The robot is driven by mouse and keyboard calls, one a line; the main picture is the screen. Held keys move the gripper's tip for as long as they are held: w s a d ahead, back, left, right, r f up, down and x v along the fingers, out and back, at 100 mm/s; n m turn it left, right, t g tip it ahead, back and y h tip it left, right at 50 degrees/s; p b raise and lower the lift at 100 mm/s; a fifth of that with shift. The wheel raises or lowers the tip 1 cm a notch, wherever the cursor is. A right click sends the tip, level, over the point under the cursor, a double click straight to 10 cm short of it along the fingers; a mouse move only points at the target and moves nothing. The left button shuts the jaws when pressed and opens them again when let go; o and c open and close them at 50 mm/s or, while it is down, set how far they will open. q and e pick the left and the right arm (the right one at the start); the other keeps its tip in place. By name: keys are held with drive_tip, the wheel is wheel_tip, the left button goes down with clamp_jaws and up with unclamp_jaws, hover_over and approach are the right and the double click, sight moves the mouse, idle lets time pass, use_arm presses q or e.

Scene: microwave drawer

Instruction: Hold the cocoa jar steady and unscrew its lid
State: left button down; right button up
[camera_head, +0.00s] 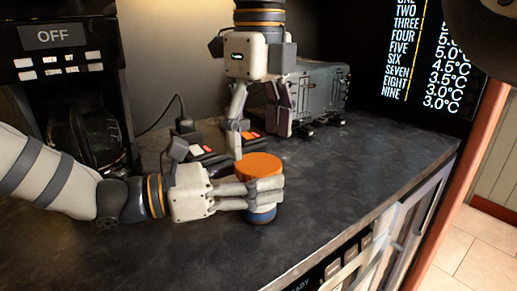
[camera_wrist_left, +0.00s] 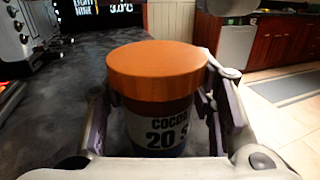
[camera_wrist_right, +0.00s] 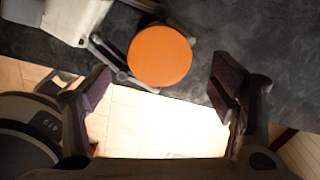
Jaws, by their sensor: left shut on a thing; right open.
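The cocoa jar (camera_head: 263,215) stands upright on the dark counter, with its orange lid (camera_head: 259,166) on top. The left wrist view shows the jar's label (camera_wrist_left: 160,132) and the lid (camera_wrist_left: 156,68) seated level above it. My left gripper (camera_head: 264,190) is shut around the jar's body below the lid, one finger on each side. My right gripper (camera_head: 262,142) points down with its fingers spread, above and behind the jar. In the right wrist view the lid (camera_wrist_right: 160,56) lies beyond the open fingertips, apart from them.
A grey toaster-like appliance (camera_head: 318,92) stands behind, to the right of my right gripper. A coffee machine (camera_head: 70,90) stands at the left. Small dark objects with red and white parts (camera_head: 200,150) lie behind the jar. The counter (camera_head: 350,165) right of the jar is clear.

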use_arm(q)
drive_tip(key=c, duration=0.6)
unclamp_jaws()
drive_tip(key=shift+c, duration=0.2)
